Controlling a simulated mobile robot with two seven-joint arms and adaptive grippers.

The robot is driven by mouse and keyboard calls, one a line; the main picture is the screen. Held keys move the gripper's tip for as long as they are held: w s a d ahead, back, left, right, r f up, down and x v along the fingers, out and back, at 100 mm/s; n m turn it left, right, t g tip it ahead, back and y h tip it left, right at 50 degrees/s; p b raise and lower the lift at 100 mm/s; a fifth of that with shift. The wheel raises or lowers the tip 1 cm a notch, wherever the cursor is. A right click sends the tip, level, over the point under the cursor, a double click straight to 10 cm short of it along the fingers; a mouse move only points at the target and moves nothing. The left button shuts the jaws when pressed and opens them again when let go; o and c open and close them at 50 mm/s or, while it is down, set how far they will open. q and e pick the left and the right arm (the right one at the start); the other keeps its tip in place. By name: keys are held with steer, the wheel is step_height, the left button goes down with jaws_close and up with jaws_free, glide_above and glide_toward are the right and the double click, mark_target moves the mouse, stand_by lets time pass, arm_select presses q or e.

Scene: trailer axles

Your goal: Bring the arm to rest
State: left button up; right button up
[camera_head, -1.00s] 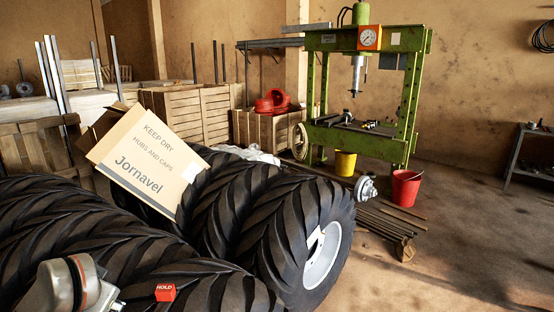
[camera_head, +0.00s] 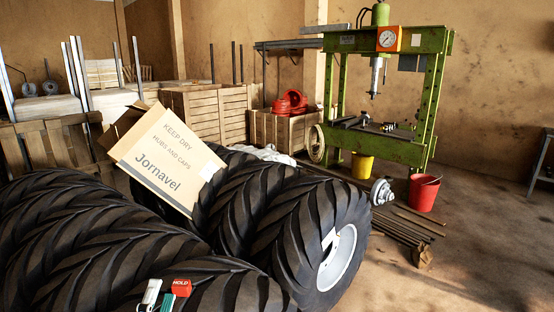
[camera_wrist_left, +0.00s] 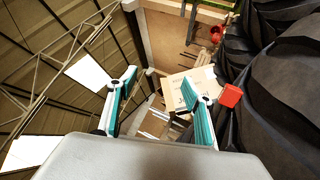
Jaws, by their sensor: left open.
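My left gripper (camera_head: 159,297) shows only by its white and teal fingers at the bottom edge of the head view, in front of the large black tyres (camera_head: 90,225). In the left wrist view its two teal-padded fingers (camera_wrist_left: 160,85) stand apart with nothing between them. A red block marked HOLD (camera_head: 181,287) is right beside the fingers in the head view. It also shows just right of the right-hand finger in the wrist view (camera_wrist_left: 230,95); I cannot tell whether they touch. My right gripper is not in view.
An open cardboard box (camera_head: 165,160) marked Jornavel leans tilted on the tyres. Behind stand wooden crates (camera_head: 215,115) and a green press (camera_head: 430,100). A yellow bucket (camera_head: 362,166), a red bucket (camera_head: 423,193) and metal bars (camera_head: 405,225) are on the floor.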

arm_select(q)
steer(key=s+d+f+m+g+h, duration=0.1)
steer(key=d+f+m+g+h, duration=0.15)
steer(key=f+m, duration=0.3)
steer(key=s+d+f+m+g+h, duration=0.1)
steer(key=s+d+f+m, duration=0.1)
steer(key=d+f+m, duration=0.3)
steer(key=s+f+m+g, duration=0.4)
steer(key=s+f+m, duration=0.2)
steer(key=f, duration=0.5)
steer(key=s+a+f+m+g+y, duration=0.1)
steer(key=s+f+m+g, duration=0.3)
steer(key=f, duration=0.7)
steer(key=s+m, duration=0.2)
steer(key=s, duration=0.1)
steer(key=shift+s+f, duration=0.15)
steer(key=shift+f, duration=0.15)
